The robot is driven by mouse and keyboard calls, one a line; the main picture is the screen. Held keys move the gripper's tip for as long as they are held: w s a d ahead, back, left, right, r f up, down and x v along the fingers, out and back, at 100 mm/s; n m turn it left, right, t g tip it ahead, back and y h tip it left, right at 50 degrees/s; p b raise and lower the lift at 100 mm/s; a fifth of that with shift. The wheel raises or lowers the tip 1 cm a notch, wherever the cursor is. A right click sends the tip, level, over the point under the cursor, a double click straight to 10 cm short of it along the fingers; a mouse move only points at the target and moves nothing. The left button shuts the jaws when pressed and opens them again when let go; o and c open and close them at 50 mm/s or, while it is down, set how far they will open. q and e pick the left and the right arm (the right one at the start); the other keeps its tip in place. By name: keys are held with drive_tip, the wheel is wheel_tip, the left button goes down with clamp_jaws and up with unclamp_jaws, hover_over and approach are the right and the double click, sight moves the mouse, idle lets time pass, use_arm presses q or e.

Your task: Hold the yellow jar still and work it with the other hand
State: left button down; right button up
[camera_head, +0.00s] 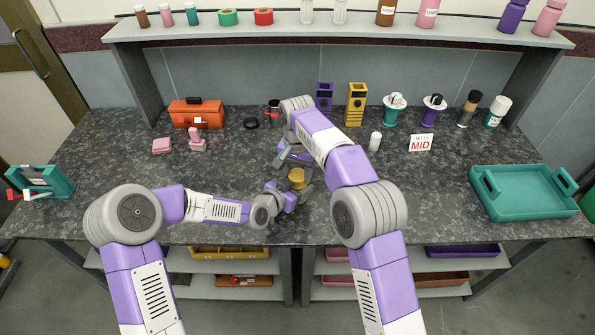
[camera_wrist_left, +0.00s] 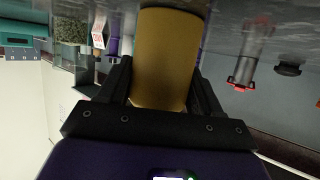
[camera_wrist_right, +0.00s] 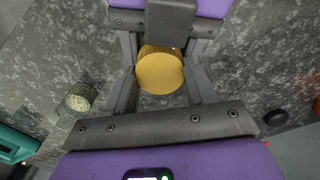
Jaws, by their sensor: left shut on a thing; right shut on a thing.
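The yellow jar (camera_head: 297,175) is near the front middle of the dark speckled counter, between my two grippers. My left gripper (camera_head: 292,188) comes from the left and is shut on the jar's side; the left wrist view shows the yellow body (camera_wrist_left: 165,60) between its fingers. My right gripper (camera_head: 298,163) reaches down from above and is shut on the jar's top; the right wrist view shows the round yellow top (camera_wrist_right: 160,73) between its fingers. I cannot tell whether the jar's base touches the counter.
A teal tray (camera_head: 520,213) lies at the right. A black disc (camera_head: 250,123), pink block (camera_head: 162,146) and orange toolbox (camera_head: 197,115) are at the back left.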

drive_tip(key=n, duration=0.2)
drive_tip(key=shift+n, duration=0.4)
drive_tip(key=o, duration=1.2)
drive_tip(key=shift+c, duration=0.2)
